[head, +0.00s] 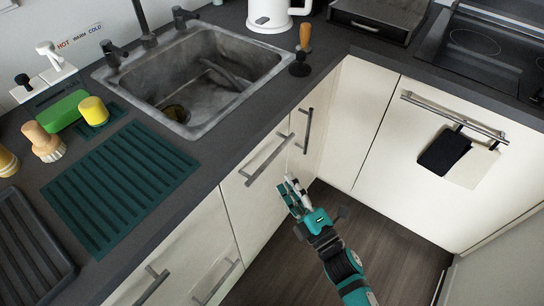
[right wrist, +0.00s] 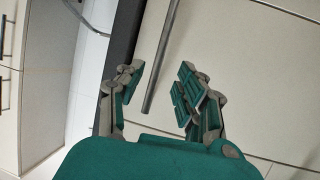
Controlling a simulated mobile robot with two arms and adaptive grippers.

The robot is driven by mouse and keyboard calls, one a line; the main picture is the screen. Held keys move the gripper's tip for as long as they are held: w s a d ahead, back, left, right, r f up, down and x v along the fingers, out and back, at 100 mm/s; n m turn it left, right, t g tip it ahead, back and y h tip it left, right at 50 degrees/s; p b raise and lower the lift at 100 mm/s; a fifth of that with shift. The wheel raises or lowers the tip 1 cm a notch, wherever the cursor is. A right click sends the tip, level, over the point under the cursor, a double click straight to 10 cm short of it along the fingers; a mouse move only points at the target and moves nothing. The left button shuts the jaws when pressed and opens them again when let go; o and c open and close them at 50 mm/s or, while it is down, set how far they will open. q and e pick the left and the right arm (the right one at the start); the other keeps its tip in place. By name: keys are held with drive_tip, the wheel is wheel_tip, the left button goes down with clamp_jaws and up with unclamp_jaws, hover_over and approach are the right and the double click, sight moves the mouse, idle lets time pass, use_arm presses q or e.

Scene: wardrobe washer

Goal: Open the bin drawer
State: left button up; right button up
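The drawer front (head: 252,190) below the sink is white, with a long metal bar handle (head: 270,160), and looks shut. I take it as the bin drawer, though no bin shows. My right gripper (head: 292,185) is in front of this drawer, just below and right of the handle. In the right wrist view its teal finger pads (right wrist: 160,84) are apart, and a metal bar handle (right wrist: 163,58) lies in line with the gap between them. I cannot tell whether they touch it. My left gripper is not in view.
A narrow front with an upright handle (head: 308,130) stands right of the drawer, near the corner. More drawers with handles (head: 152,287) are at the lower left. A panel with a towel rail (head: 455,117) is at right. The wooden floor (head: 395,235) is clear.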

sight(271, 156)
drive_tip(key=x, duration=0.9)
drive_tip(key=shift+b, duration=0.3)
clamp_jaws()
